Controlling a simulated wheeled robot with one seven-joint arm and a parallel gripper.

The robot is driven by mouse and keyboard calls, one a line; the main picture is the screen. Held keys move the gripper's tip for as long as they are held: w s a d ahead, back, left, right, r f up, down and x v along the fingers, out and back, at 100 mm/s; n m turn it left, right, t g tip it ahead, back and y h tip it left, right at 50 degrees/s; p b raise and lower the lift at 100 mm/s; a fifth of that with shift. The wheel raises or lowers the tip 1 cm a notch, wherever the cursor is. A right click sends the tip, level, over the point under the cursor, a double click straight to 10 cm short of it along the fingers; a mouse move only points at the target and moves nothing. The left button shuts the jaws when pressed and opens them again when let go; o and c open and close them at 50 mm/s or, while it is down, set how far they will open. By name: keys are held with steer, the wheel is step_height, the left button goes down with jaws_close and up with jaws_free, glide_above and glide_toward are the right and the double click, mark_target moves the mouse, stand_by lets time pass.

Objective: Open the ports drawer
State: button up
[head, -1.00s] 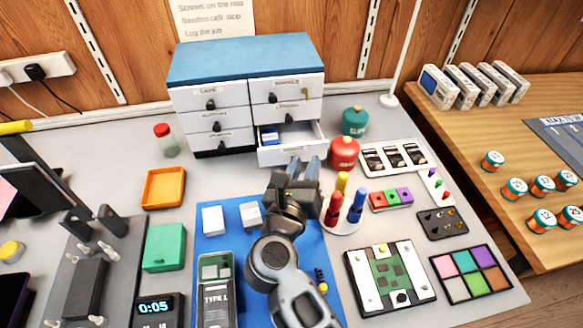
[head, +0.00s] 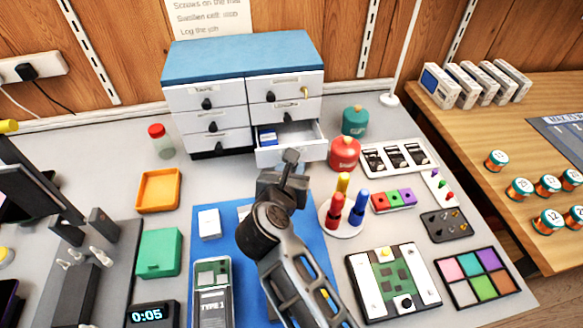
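The drawer cabinet (head: 243,62) with a blue top stands against the back wall and has two columns of white drawers. The bottom right drawer (head: 308,151) is pulled out, and a blue item (head: 267,137) lies inside it. I cannot read that drawer's label, so I cannot tell from it whether this is the ports drawer. The other drawers look closed. My gripper (head: 291,160) is in front of the open drawer, overlapping its lower front in the picture. Its fingers are seen edge-on, so their opening and any contact with the drawer are unclear.
A red jar (head: 344,153) and a teal jar (head: 355,121) stand right of the open drawer. A round stand (head: 343,228) with coloured pegs is right of my arm. An orange tray (head: 159,190) lies left. A blue mat (head: 237,255) lies below my arm.

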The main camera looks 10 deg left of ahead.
steer(key=shift+w+f, duration=0.1)
steer(key=shift+w, duration=0.1)
jaws_close()
stand_by(0.5)
